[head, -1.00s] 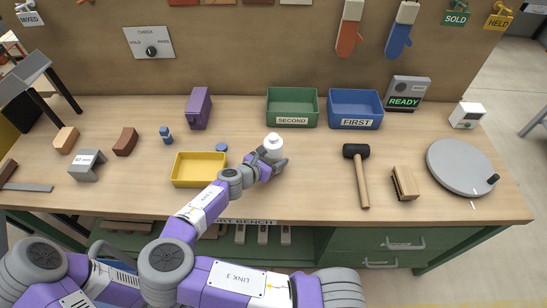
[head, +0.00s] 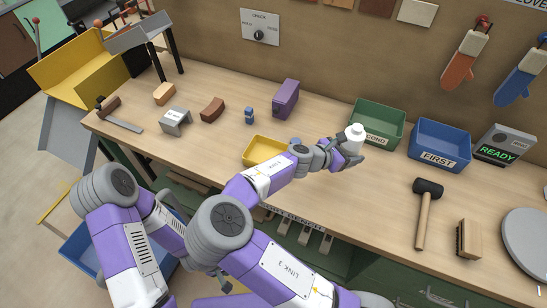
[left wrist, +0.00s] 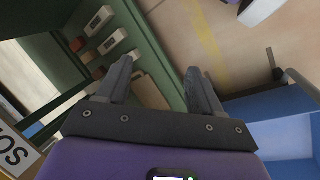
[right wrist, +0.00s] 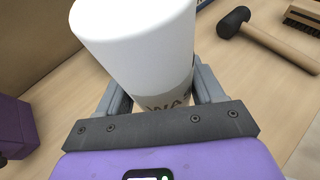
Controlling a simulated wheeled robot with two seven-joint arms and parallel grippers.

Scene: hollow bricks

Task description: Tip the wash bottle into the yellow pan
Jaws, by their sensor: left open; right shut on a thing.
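The white wash bottle (head: 355,139) is held by my right gripper (head: 348,158), in front of the green bin and right of the yellow pan. It looks about upright in the head view. The right wrist view shows the bottle (right wrist: 140,35) large between the shut fingers (right wrist: 160,90), with part of a dark label.
A green bin (head: 362,112) and a blue bin (head: 440,139) stand at the back. A mallet (head: 425,215) and a brush (head: 469,240) lie to the right.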

